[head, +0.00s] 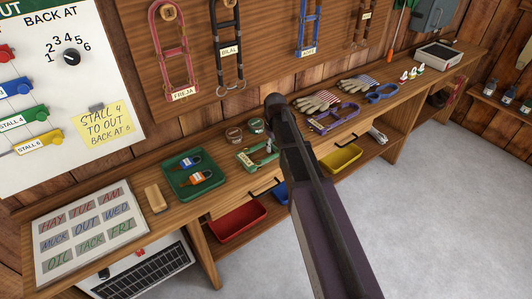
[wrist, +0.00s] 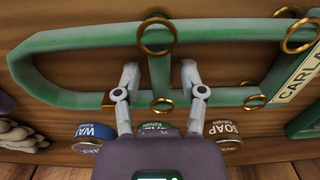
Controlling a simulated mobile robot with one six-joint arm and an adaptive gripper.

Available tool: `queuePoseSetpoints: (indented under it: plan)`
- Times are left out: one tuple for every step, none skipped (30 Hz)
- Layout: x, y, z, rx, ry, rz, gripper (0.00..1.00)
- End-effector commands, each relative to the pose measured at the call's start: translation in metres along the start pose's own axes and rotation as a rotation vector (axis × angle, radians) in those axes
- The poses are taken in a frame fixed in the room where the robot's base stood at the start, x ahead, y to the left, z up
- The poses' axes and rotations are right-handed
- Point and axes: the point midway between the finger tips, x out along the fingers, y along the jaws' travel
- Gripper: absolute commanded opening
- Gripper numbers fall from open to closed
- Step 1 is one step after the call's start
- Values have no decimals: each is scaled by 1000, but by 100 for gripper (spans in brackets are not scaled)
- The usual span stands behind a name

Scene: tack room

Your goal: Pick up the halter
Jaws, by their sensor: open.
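The green halter (wrist: 80,42) with brass rings and a name plate reading "CARLA" (wrist: 298,75) lies flat on the wooden bench. In the head view the green halter (head: 251,160) is left of my arm, which may cover part of it. In the wrist view my gripper (wrist: 159,72) is open over the halter. A short green cross strap (wrist: 159,78) shows between its two fingers, one finger on each side. Whether the fingers touch the strap or the bench cannot be told.
Several tins (wrist: 88,131) stand close by, partly behind my gripper in the wrist view. Gloves (head: 317,101) and a purple halter (head: 334,118) lie right. Other halters (head: 172,50) hang on the wall.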

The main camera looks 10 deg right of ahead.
Motion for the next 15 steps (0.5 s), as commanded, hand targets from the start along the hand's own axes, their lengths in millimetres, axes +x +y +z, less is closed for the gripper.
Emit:
queuePoseSetpoints:
  plan:
    - [0, 0, 0, 0, 0, 0, 53]
    - [0, 0, 0, 0, 0, 0, 53]
    - [0, 0, 0, 0, 0, 0, 53]
    - [0, 0, 0, 0, 0, 0, 53]
    - [0, 0, 0, 0, 0, 0, 53]
    - [0, 0, 0, 0, 0, 0, 53]
    - [0, 0, 0, 0, 0, 0, 53]
    - [0, 0, 0, 0, 0, 0, 53]
    - [0, 0, 0, 0, 0, 0, 53]
    - [0, 0, 0, 0, 0, 0, 44]
    - [0, 0, 0, 0, 0, 0, 35]
    - [0, 0, 0, 0, 0, 0, 23]
    - [0, 0, 0, 0, 0, 0, 14]
    - [0, 0, 0, 0, 0, 0, 5]
    - [0, 0, 0, 0, 0, 0, 0]
